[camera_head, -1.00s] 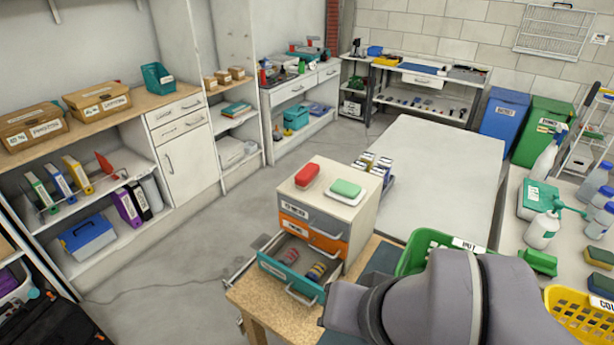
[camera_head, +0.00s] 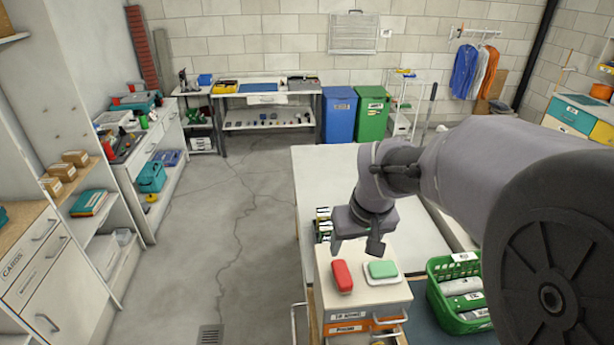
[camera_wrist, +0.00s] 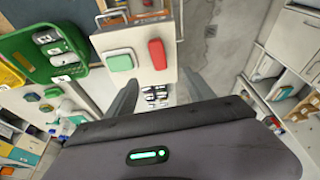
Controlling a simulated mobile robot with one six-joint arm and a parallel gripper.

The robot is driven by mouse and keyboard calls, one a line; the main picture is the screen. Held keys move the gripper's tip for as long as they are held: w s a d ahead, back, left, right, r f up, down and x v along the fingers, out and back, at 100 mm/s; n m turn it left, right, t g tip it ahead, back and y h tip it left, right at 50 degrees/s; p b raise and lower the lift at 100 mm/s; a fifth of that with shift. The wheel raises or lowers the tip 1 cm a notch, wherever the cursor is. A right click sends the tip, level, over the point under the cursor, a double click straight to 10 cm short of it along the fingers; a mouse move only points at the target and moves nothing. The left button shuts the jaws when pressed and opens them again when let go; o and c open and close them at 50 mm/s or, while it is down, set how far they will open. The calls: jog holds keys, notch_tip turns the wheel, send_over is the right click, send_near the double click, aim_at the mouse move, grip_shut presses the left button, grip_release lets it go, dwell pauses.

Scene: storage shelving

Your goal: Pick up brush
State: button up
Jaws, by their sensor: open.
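A red block-like item (camera_head: 342,276) lies on top of a small drawer unit (camera_head: 362,295); I cannot tell whether it is the brush. A green item (camera_head: 383,269) sits on a white dish beside it, to its right. In the wrist view the red item (camera_wrist: 157,54) and the green item (camera_wrist: 121,62) show beyond the fingers. My gripper (camera_head: 357,240) is open and empty, raised above the back of the unit, apart from both items. The inside of the unit's lower drawer is out of view now.
A green basket (camera_head: 432,295) with several bottles stands right of the unit. Behind is a pale table (camera_head: 315,175) with small boxes (camera_head: 322,225) near its edge. Shelving (camera_head: 100,225) lines the left. The floor (camera_head: 220,235) between is clear.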

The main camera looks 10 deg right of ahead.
jog(key=b, duration=0.3)
send_over(342, 273)
jog(key=s, duration=0.2)
jog(key=f, duration=1.1)
jog(key=shift+d+f, duration=0.25)
jog(key=shift+d, duration=0.05)
jog(key=x, duration=0.3)
jog(key=b+x, duration=0.1)
jog(key=x, duration=0.1)
jog(key=shift+w+a+f, duration=0.2)
jog(key=shift+f, duration=0.1)
jog(key=shift+s+r, duration=0.1)
grip_shut()
